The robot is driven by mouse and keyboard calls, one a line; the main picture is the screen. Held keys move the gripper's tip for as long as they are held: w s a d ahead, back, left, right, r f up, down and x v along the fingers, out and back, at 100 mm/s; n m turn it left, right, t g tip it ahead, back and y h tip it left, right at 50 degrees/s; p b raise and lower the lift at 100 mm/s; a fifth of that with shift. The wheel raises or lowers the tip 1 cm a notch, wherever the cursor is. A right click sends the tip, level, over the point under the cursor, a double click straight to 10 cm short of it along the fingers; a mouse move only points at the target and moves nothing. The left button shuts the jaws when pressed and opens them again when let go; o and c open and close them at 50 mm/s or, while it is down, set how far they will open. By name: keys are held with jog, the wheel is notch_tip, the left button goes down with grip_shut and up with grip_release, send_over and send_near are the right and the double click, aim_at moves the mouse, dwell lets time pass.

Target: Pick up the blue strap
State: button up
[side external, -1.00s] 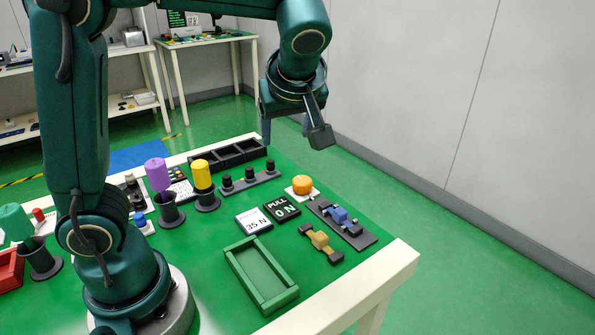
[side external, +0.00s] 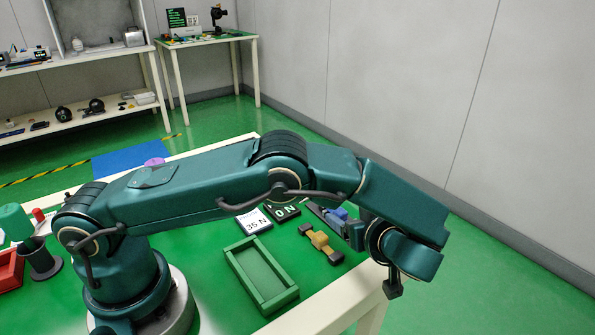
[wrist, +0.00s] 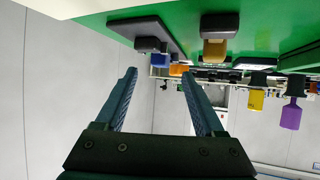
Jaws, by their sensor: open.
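The blue strap (side external: 339,213) sits on a dark plate (side external: 317,209) near the right edge of the green table, partly hidden by my arm. The fingers point roughly level toward the table. In the side view my wrist is low at the table's right corner, and the fingers are mostly hidden behind it.
Cards, including a black one (side external: 283,212), lie behind. An orange knob (wrist: 178,69) shows near the blue strap. The white table edge (side external: 337,312) is close to my wrist.

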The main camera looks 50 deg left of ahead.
aim_at(343, 215)
jog(key=shift+x, duration=2)
jog(key=shift+s, duration=0.1)
grip_shut()
jog(key=shift+r, duration=0.15)
